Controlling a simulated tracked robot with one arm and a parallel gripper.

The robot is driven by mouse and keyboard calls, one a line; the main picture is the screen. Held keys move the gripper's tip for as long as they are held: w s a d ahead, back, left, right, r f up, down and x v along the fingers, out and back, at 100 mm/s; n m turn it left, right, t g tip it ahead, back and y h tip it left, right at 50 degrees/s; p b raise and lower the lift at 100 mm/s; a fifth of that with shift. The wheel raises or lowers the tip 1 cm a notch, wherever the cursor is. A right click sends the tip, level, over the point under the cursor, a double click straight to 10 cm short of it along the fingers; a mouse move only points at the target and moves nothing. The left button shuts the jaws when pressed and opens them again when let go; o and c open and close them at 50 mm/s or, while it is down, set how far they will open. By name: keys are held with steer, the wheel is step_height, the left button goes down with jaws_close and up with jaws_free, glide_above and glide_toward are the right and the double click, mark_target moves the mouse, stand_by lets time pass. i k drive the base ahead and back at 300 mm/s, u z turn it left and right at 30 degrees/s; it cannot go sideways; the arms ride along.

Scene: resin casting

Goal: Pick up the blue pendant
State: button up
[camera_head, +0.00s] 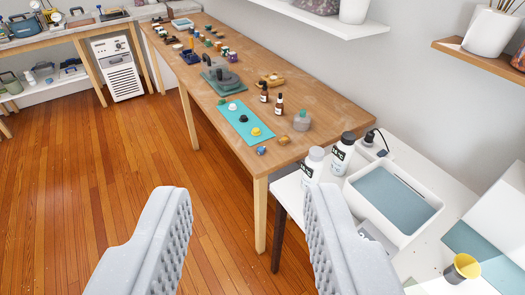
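A small blue piece (262,150), which looks like the blue pendant, lies on the wooden table (240,148) close to its near edge. It is too small to make out its exact shape. My gripper (249,195) is open and empty, with its two grey ridged fingers wide apart at the bottom of the view. It is well short of the table, and the blue piece shows beyond the gap between the fingers.
A teal mat (232,127) with white, black and yellow pieces lies behind the blue piece. An amber piece (283,140), dark bottles (279,104) and a grey-green jar (302,121) stand nearby. A white table (420,262) with bottles and a blue-filled tub (437,204) is at right. Wooden floor lies open at left.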

mark_target(260, 150)
steer(key=u, duration=0.2)
steer(key=i, duration=1.5)
steer(key=u, duration=0.7)
